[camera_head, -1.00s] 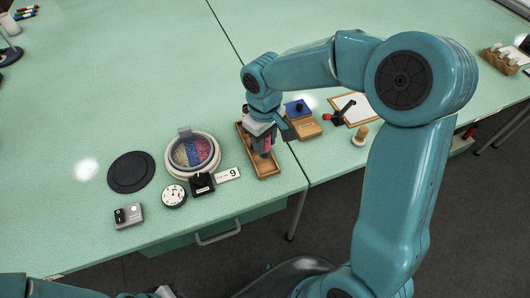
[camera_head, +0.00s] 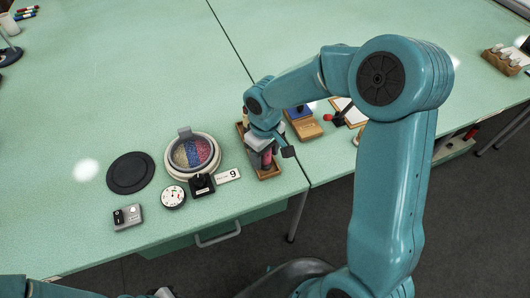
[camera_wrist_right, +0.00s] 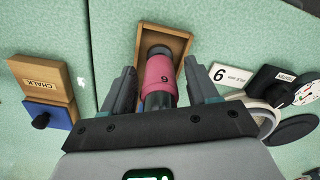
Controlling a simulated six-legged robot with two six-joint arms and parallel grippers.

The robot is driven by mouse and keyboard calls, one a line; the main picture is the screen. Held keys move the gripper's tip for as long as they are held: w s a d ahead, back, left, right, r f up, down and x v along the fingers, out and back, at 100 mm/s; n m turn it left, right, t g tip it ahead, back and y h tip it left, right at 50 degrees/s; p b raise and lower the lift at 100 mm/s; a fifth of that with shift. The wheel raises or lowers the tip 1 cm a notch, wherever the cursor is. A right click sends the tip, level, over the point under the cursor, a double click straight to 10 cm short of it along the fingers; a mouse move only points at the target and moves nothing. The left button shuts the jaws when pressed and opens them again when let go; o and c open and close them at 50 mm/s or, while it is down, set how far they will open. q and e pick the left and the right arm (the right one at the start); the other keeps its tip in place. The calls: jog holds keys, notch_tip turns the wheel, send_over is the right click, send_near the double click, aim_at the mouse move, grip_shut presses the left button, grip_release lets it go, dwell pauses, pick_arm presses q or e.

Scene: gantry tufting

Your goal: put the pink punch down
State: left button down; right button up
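The pink punch (camera_wrist_right: 160,75) has a pink middle and dark grey ends. In the right wrist view it lies between the fingers of my right gripper (camera_wrist_right: 161,90), with a gap on each side. My right gripper is open around it. The pink punch also shows in the head view (camera_head: 267,158), below my right wrist and over the narrow wooden tray (camera_wrist_right: 184,40). Whether its far end touches the tray floor I cannot tell. My left arm shows only at the bottom left edge of the head view; its fingertips are out of sight.
A wooden chalk box (camera_wrist_right: 38,75) with a blue block (camera_wrist_right: 47,117) stands beside the tray. On the other side are a number 9 card (camera_head: 228,175), a black knobbed block (camera_head: 202,185), a dial (camera_head: 173,196) and a round bowl (camera_head: 193,153). A black disc (camera_head: 130,172) lies further left.

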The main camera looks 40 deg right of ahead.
jog(key=shift+s, duration=0.1)
notch_tip(320, 180, up, 12)
jog(key=shift+r+p, duration=0.25)
jog(key=shift+p, duration=0.25)
dwell(0.5)
